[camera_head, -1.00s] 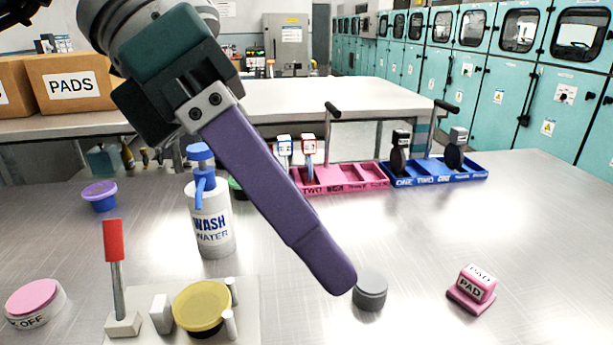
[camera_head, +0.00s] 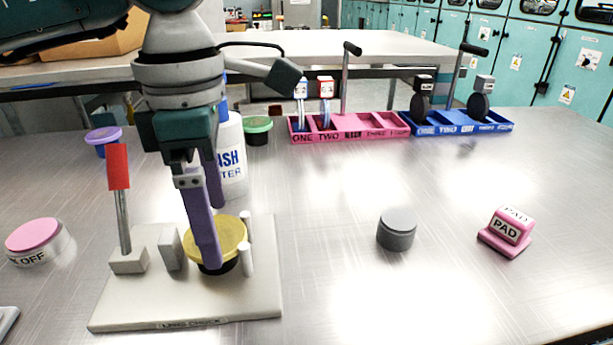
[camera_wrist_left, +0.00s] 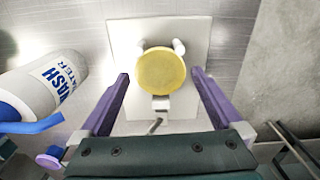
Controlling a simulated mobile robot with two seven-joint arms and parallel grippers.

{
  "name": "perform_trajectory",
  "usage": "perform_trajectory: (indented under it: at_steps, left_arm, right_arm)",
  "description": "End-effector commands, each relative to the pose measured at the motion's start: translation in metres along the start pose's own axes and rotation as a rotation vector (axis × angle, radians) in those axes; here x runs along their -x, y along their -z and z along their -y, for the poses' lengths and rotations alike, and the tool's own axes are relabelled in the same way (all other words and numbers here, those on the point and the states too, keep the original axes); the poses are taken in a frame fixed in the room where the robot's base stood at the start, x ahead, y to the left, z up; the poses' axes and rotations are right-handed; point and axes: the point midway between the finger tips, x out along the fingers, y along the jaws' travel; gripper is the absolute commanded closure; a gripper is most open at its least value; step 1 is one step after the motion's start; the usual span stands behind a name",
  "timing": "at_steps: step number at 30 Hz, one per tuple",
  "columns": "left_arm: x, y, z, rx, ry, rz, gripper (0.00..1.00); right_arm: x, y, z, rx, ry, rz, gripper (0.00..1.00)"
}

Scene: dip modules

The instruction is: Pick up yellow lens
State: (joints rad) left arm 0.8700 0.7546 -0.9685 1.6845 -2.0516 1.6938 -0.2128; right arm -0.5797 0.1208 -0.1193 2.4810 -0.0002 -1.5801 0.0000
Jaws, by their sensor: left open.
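The yellow lens (camera_head: 229,236) is a round disc seated on the pale lens chuck plate (camera_head: 200,305), between a white block and two short white posts. It also shows in the left wrist view (camera_wrist_left: 161,71). My left gripper (camera_head: 212,235) is open and points down over the chuck, its purple fingers in front of part of the lens in the head view. In the left wrist view its fingers (camera_wrist_left: 162,82) stand wide apart with the lens centred between and beyond them. I cannot tell whether a finger touches the lens. My right gripper is not in view.
A red-handled lever (camera_head: 119,185) rises from the chuck's left side. The wash bottle (camera_head: 232,160) stands close behind my gripper. A grey cylinder (camera_head: 397,230) and a pink PAD block (camera_head: 507,231) are to the right. Pink (camera_head: 372,132) and blue (camera_head: 460,128) trays stand behind. The right front is clear.

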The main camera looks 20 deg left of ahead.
Motion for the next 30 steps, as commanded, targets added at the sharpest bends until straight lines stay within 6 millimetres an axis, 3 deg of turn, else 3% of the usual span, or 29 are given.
perform_trajectory:
  at_steps: [3,10,27,30]
  left_arm:
    - [-0.0093,0.0000,0.0001,-0.001,0.000,0.000,0.00]
    - [-0.0101,-0.0003,0.0000,-0.002,-0.001,0.001,0.01]
    - [-0.0096,-0.0002,0.0000,-0.001,0.000,0.001,0.65]
    - [-0.0096,-0.0002,0.0000,-0.001,0.000,0.001,0.67]
  right_arm:
    - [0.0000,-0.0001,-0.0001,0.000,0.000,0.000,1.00]
    - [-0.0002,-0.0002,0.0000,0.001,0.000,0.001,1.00]
    - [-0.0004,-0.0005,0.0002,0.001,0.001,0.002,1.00]
    - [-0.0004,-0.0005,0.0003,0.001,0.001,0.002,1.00]
